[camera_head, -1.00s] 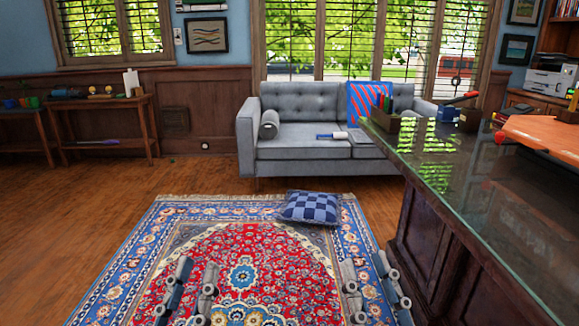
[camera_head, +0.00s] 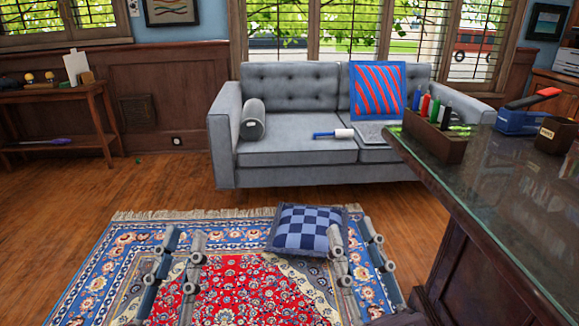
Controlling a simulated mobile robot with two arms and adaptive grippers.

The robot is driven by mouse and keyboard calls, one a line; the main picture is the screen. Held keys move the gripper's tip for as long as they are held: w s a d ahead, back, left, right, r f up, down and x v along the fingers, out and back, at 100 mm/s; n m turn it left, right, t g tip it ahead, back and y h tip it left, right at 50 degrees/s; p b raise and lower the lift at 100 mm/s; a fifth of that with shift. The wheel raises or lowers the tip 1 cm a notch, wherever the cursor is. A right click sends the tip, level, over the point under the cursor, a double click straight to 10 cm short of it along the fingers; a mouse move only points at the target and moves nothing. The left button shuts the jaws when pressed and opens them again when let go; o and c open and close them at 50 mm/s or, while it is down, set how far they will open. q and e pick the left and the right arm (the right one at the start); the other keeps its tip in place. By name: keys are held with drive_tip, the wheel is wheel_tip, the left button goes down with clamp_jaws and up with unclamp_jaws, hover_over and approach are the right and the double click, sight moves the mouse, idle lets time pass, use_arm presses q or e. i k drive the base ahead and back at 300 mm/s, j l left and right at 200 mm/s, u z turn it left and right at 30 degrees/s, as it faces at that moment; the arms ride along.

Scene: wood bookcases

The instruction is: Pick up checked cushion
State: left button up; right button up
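The checked cushion (camera_head: 303,231), in light and dark blue squares, lies flat on the patterned rug, near its far edge and in front of the sofa. My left gripper (camera_head: 186,238) is at the lower left, with a gap between its fingers and nothing between them. My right gripper (camera_head: 354,234) is at the lower right, also with spaced fingers and nothing visibly held. In the picture its left finger overlaps the cushion's right edge. I cannot tell that they touch.
A grey sofa (camera_head: 285,160) stands behind the rug (camera_head: 85,275), bearing a grey bolster (camera_head: 253,119), a red-and-blue striped cushion (camera_head: 378,88) and a lint roller (camera_head: 334,134). A glass-topped desk (camera_head: 500,190) blocks the right side. Wood floor (camera_head: 90,190) is clear at left.

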sight(297, 229)
drive_tip(key=i+j+z, duration=0.15)
drive_tip(key=i, duration=1.6)
